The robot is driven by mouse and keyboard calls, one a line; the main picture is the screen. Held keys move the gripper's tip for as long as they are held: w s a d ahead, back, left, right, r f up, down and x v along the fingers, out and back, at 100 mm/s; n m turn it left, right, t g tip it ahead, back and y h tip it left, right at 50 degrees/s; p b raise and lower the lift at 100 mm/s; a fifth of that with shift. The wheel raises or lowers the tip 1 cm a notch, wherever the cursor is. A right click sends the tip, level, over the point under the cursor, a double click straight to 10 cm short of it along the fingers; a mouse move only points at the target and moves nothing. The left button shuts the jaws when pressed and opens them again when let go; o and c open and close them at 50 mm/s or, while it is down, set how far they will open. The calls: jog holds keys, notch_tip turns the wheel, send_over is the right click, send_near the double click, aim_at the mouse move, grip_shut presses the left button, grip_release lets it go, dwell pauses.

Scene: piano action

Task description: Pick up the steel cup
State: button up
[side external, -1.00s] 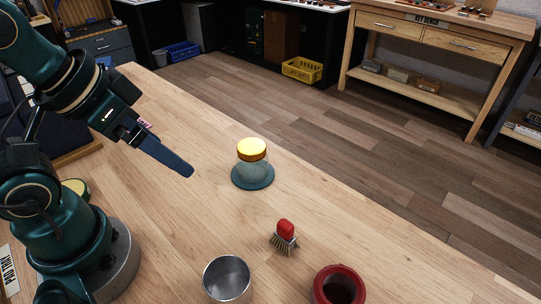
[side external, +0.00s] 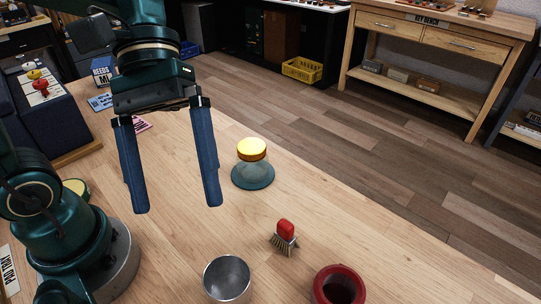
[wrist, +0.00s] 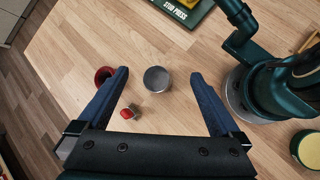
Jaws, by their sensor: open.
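The steel cup (side external: 227,279) stands upright on the wooden table at the bottom of the side external view, with its open mouth up. In the wrist view the cup (wrist: 157,79) shows between and beyond my two fingertips, nearer the middle. My gripper (side external: 178,208) is open and empty, its blue fingers pointing down. It is above the table, up and to the left of the cup in the side view, and apart from it. The wrist view also shows both fingers (wrist: 160,74) spread wide.
A red-handled brush (side external: 285,235) and a red ring-shaped holder (side external: 339,286) stand right of the cup. A green board marked "STUD PRESS" (wrist: 182,8) lies at the wrist view's top. Bare table surrounds the cup.

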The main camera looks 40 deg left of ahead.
jog(key=w+d+r+n+g+h, duration=0.2)
jog(key=d+n+g+h, duration=0.1)
jog(key=n+h, duration=0.2)
send_near(232, 304)
jog(key=x, duration=0.2)
jog(key=f+x, duration=0.1)
jog(key=x, duration=0.1)
jog(key=shift+f, duration=0.1)
jog(key=shift+x, duration=2.55)
jog(key=c, duration=1.2)
jog(key=shift+c, duration=0.2)
